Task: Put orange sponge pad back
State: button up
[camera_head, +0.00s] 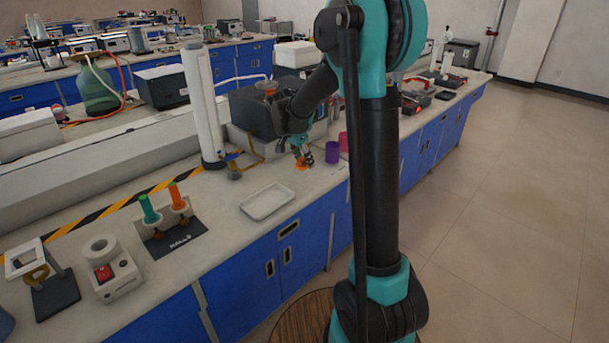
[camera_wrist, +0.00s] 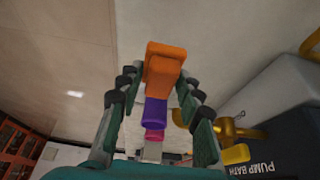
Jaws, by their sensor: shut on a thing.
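The orange sponge pad (camera_wrist: 164,65) is between the fingertips of my gripper (camera_wrist: 158,82) in the wrist view, and the fingers are shut on it. In the head view the pad (camera_head: 301,165) shows as a small orange patch below my gripper (camera_head: 303,156), low over the bench top. I cannot tell whether it touches the bench. The fingers hide part of it.
A purple cup (camera_head: 332,152) stands just right of my gripper, with a pink cup (camera_head: 344,141) behind it. An empty white tray (camera_head: 267,202) lies nearer on the bench. A white cylinder (camera_head: 202,105) stands to the left. A holder with green and orange tubes (camera_head: 165,210) is farther left.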

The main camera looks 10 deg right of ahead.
aim_at(307, 180)
jog(key=shift+f, duration=3.2)
jog(key=o, duration=1.1)
jog(key=shift+f, duration=0.1)
jog(key=v, duration=1.2)
jog(key=shift+d, duration=0.15)
jog(key=shift+s+d, duration=0.15)
jog(key=shift+s, duration=0.15)
jog(key=s+d+f+n+y, duration=0.1)
jog(key=s+d+f+n, duration=0.1)
jog(key=s, duration=0.7)
jog(key=s+d+f+n+t+y, duration=0.1)
jog(key=s+d+f+n, duration=0.1)
jog(key=s+f+n, duration=0.3)
jog(key=s+d+f+n+y, duration=0.1)
jog(key=s+d+f+n, duration=0.2)
jog(key=s, duration=1)
jog(key=shift+d+f+n+y, duration=0.15)
jog(key=shift+f+n+y, duration=0.25)
jog(key=shift+f, duration=0.25)
